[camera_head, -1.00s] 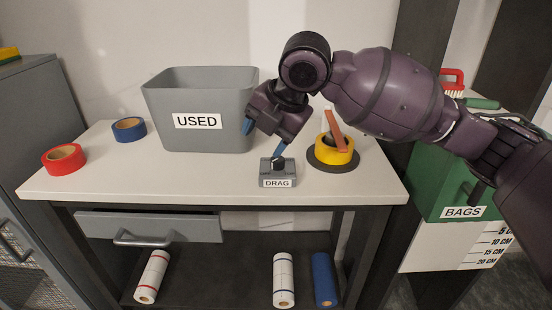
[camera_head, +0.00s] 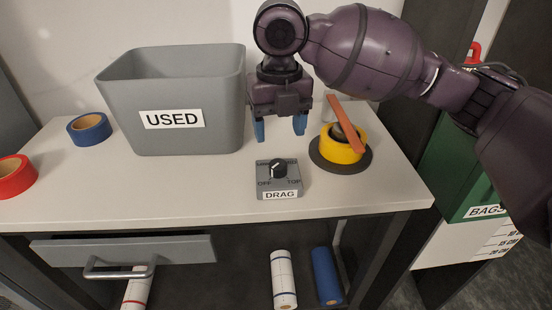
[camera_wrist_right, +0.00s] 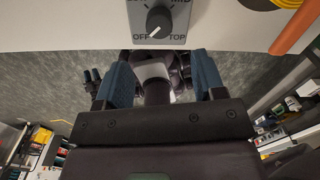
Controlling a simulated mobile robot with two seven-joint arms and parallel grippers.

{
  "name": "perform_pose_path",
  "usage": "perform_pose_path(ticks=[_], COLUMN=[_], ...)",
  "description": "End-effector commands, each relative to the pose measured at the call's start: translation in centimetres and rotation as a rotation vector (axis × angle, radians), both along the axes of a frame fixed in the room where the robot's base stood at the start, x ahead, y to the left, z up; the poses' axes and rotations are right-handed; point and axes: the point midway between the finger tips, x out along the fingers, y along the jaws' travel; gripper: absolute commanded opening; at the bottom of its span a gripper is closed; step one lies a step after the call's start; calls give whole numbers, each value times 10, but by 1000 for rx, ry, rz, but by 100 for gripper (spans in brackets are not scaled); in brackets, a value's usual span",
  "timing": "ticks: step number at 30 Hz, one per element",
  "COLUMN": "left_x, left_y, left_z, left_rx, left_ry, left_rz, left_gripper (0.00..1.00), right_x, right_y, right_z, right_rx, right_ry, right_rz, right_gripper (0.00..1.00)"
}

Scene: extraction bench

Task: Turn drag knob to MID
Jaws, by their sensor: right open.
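The grey DRAG box (camera_head: 280,187) stands on the white bench near its front edge. Its black knob (camera_head: 278,169) sits on the top face, with OFF at lower left and TOP at lower right; the upper labels are partly covered. In the right wrist view, the knob (camera_wrist_right: 158,21) has a white mark that points to the lower left, towards OFF. My right gripper (camera_head: 280,130) is open and empty, its blue fingers pointing down, above and behind the box in the head view and apart from the knob.
A grey USED bin (camera_head: 172,138) stands left of the gripper. A yellow tape roll (camera_head: 343,152) with an orange-handled tool lies on a dark disc to the right. Blue tape (camera_head: 90,129) and red tape (camera_head: 14,177) lie at the left. The bench between them is clear.

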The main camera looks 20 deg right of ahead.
Motion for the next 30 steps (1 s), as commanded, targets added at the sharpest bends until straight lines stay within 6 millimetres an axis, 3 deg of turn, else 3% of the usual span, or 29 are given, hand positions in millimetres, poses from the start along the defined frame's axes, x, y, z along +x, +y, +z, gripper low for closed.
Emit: perform_pose_path(ticks=[1, 3, 12, 18, 27, 30], left_x=[-4, -5, 1, 2, 5, 4], left_y=[1, 1, 3, 3, 1, 1], left_z=[-8, -12, -16, -19, -18, -18], left_rx=[2, 5, 9, 9, 6, 6], left_ry=[15, 22, 18, 20, 15, 16], left_rz=[-2, -6, -11, -13, -12, -12], left_gripper=[38, 38, 38, 38, 38, 38], right_x=[0, 1, 1, 0, 0, 0], right_y=[0, 0, 0, 0, 0, 0], right_z=[-17, -30, -72, -83, -83, -83], right_rx=[-1, 0, 1, 0, 1, 1], right_ry=[11, 11, 8, 3, 0, 0], right_rz=[1, 0, -1, 0, -1, -1], right_gripper=[63, 63, 63, 63, 63, 51])
